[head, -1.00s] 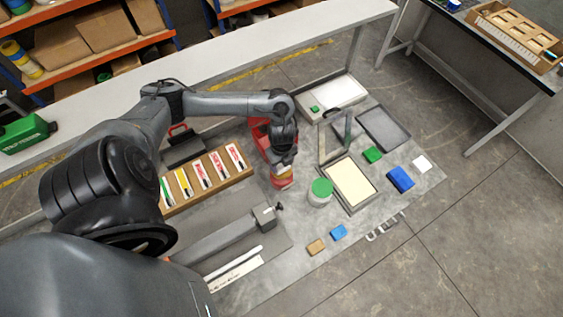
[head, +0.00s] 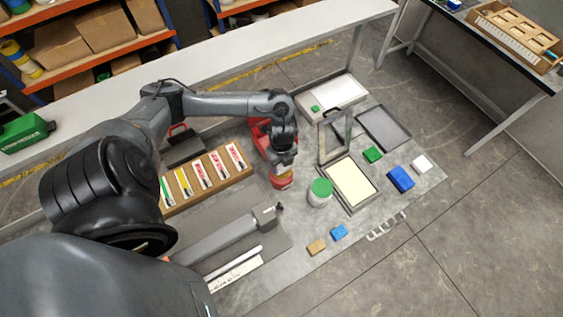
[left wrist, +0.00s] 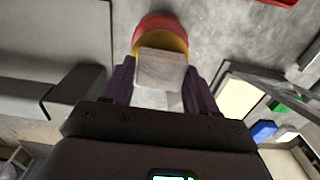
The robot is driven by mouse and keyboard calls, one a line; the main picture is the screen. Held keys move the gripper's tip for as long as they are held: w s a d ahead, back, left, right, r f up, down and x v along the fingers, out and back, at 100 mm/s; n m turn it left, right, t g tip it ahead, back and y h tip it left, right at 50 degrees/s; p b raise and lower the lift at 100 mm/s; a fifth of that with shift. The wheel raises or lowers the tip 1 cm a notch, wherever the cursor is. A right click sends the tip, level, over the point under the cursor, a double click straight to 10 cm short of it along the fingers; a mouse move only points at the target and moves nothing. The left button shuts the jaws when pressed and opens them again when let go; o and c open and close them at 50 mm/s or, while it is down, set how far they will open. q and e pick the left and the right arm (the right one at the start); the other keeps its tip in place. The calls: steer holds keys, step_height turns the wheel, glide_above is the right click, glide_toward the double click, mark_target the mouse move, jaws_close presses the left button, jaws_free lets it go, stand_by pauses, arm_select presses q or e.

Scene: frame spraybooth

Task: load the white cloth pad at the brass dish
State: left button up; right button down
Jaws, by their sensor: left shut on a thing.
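My left gripper (head: 283,167) points down at a round red dish with a yellow inside (head: 281,181), left of the green-lidded tub. The left wrist view shows the dish (left wrist: 160,24) just beyond the fingertips. The gripper is shut on a pale block-like pad (left wrist: 160,68), which looks like the white cloth pad. It overlaps the dish's near edge; I cannot tell whether it touches the dish. The fingers hide the pad in the head view. My right gripper is not in view.
The green-lidded tub (head: 320,192) stands close right of the dish. A cream-filled tray (head: 350,184) and an upright grey frame (head: 320,140) are beyond it. A rack of labelled packets (head: 205,175) lies left.

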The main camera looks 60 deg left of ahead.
arm_select(q)
steer(key=shift+f, duration=0.35)
steer(key=shift+f+b, duration=0.6)
steer(key=shift+f, duration=0.05)
stand_by(0.6)
steer(key=shift+r, duration=0.2)
stand_by(0.4)
step_height(320, 180, up, 6)
steer(key=p, duration=0.7)
steer(key=shift+r, duration=0.25)
steer(key=shift+r+p, duration=0.15)
steer(key=shift+p, duration=0.15)
